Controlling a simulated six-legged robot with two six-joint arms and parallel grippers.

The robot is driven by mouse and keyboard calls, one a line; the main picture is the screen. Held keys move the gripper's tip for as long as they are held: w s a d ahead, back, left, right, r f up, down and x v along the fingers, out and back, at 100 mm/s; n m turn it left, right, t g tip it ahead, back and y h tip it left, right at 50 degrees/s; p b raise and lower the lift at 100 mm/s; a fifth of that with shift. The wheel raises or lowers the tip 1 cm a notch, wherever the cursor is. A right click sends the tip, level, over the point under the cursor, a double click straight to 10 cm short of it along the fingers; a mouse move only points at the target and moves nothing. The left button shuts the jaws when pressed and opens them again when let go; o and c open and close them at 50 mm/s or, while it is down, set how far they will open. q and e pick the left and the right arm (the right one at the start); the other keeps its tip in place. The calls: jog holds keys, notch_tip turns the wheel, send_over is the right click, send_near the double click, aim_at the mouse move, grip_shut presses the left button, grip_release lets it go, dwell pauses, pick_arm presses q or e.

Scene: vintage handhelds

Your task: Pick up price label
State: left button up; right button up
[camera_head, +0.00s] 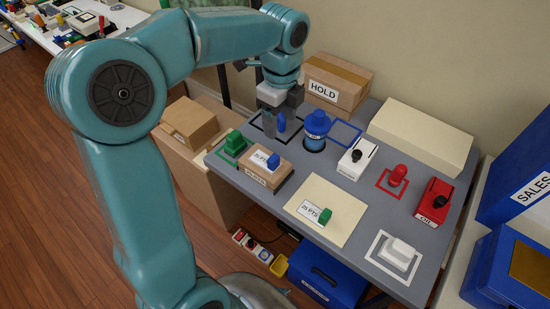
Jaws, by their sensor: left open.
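Two white price labels show, each with a small block on it. One label (308,211) reads "25 PTS" and lies on a cream sheet (342,203) at the front of the grey table, with a green block (325,216) at its right end. The other label (260,159) lies on a small cardboard box (255,179), with a blue block (273,161) on it. My left gripper (276,127) is open over the black outlined square at the back left, behind both labels. A small blue piece (281,122) shows beside its fingers; I cannot tell whether they touch. My right gripper is out of view.
On the grey table (302,164) stand a green piece (233,142), a blue bottle-like piece (317,124), white (357,158) and red (433,200) boxes, a red knob (398,175) and a white piece (399,253). A HOLD box (336,83) and cream block (422,134) line the back.

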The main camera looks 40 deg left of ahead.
pick_arm(q)
send_over(275, 159)
jog(key=f, duration=0.9)
jog(key=shift+w+d+b, duration=0.25)
jog(key=shift+d+b, duration=0.05)
jog(key=shift+a+f, duration=0.15)
jog(key=shift+f, duration=0.55)
jog(key=f, duration=0.3)
jog(key=shift+s+a+f, duration=0.1)
jog(key=shift+s+f, duration=0.2)
jog(key=shift+f, duration=0.05)
jog(key=shift+a+f, duration=0.1)
jog(key=shift+f, duration=0.45)
jog(key=shift+r, duration=0.1)
jog(key=c, duration=0.9)
